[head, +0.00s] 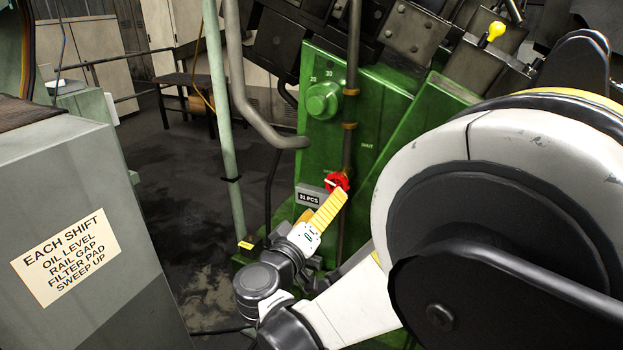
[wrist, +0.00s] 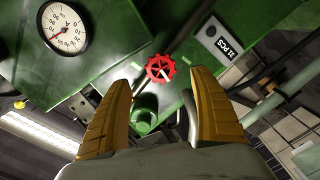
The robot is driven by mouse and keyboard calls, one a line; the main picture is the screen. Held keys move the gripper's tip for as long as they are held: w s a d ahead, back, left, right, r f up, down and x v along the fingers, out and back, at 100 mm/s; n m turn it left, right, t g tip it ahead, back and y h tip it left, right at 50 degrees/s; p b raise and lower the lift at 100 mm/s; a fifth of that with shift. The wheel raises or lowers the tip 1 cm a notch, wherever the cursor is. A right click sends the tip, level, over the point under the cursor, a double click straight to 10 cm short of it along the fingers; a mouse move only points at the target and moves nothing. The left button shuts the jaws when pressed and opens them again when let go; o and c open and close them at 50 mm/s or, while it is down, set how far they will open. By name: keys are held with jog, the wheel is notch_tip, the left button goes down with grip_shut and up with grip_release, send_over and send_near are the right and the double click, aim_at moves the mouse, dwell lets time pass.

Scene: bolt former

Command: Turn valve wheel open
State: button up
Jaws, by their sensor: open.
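The valve wheel is a small red wheel (head: 338,182) with a scalloped rim, on a thin vertical pipe in front of the green machine. In the head view my gripper (head: 331,204) overlaps its lower part.
A dial gauge (wrist: 63,27) shows in the wrist view. A grey cabinet (head: 70,170) with a notice stands at left. A pale green post (head: 222,120) rises beside the machine.

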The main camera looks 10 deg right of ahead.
aim_at(338, 183)
jog(key=b+x, duration=0.1)
jog(key=x, duration=0.8)
jog(key=shift+b, duration=0.4)
jog(key=shift+s, duration=0.1)
jog(key=c, duration=1.2)
